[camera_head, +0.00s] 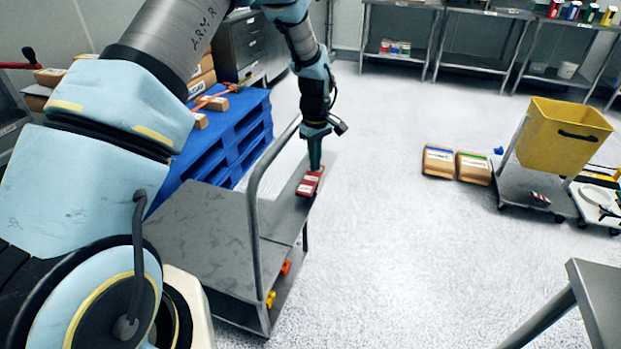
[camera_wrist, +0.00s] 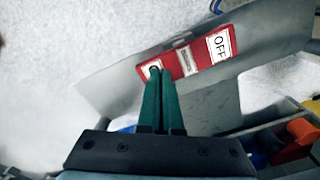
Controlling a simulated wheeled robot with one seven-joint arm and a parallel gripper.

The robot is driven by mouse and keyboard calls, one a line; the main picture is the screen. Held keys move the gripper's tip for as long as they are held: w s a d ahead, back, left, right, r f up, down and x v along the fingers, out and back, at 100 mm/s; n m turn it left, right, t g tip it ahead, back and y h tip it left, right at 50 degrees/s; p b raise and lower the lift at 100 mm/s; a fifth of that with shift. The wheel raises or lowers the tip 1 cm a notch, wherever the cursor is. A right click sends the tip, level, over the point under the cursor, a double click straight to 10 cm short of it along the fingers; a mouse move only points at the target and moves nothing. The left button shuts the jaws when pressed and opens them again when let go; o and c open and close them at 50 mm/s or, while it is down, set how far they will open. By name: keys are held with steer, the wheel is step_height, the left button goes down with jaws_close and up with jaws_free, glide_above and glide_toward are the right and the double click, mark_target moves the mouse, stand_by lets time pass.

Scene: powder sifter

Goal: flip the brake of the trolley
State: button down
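The grey trolley (camera_head: 195,235) stands in the middle left of the head view, with its upright handle frame. Its brake, a red rocker-like plate (camera_head: 309,184), sits at the trolley's far right end. In the wrist view the red brake (camera_wrist: 188,62) shows an "OFF" label at its right end and a partly hidden label at its left end. My gripper (camera_head: 315,167) points down at the brake. In the wrist view its two green fingers (camera_wrist: 161,73) are together with nothing between them. Their tips overlap the brake's left end; I cannot tell whether they touch it.
A blue pallet (camera_head: 230,130) with boxes stands behind the trolley. Orange (camera_head: 285,267) and yellow (camera_head: 270,299) parts show low on the trolley's side. Two packages (camera_head: 439,162) and a cart with a yellow bin (camera_head: 560,140) are right. The floor between is clear.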

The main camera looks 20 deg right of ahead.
steer(key=shift+f, duration=0.2)
steer(key=shift+r+p, duration=2.05)
steer(key=shift+r, duration=1.5)
